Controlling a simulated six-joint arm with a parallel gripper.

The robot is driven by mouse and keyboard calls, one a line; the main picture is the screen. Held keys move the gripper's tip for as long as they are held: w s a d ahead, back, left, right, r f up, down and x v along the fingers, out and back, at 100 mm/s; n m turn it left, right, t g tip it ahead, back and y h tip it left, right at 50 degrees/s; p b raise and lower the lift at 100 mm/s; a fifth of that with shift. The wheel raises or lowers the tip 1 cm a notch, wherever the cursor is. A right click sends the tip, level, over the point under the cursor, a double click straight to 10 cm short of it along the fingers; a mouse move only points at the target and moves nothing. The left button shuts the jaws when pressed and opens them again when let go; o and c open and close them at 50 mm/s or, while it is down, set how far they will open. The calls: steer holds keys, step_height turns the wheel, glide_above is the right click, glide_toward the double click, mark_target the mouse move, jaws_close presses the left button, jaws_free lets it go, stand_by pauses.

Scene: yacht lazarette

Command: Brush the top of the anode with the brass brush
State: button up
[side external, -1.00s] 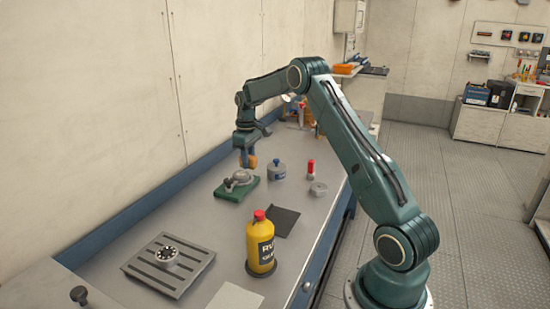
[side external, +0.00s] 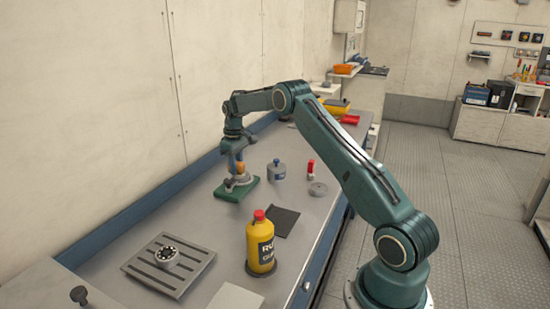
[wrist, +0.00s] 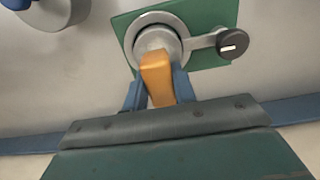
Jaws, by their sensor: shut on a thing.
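My gripper (side external: 238,160) is shut on the orange handle of the brass brush (side external: 240,169); the handle also shows between the blue fingers in the wrist view (wrist: 157,80). The brush is right over a round grey metal piece, seemingly the anode (side external: 240,182), on a green base (side external: 226,194). In the wrist view the handle's far end overlaps the anode (wrist: 177,27), whose round rim surrounds it. A grey side arm with a dark knob (wrist: 231,43) lies on the green base. The bristles are hidden, and I cannot tell whether they touch the anode.
A grey pot with a blue knob (side external: 276,173), a red-topped item (side external: 310,168) and a flat grey disc (side external: 317,189) stand to the right. Nearer are a black pad (side external: 282,221), a yellow bottle (side external: 261,248) and a slotted plate (side external: 190,270). A wall borders the bench's left.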

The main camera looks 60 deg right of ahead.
steer(key=shift+w, duration=0.55)
steer(key=shift+s, duration=3)
steer(key=shift+s+a, duration=0.1)
steer(key=shift+a, duration=0.05)
steer(key=shift+a+f, duration=0.1)
steer(key=shift+a, duration=0.05)
steer(key=shift+w, duration=3.25)
steer(key=shift+s, duration=3.15)
step_height(320, 180, up, 8)
steer(key=shift+s+r, duration=0.1)
steer(key=shift+r, duration=0.1)
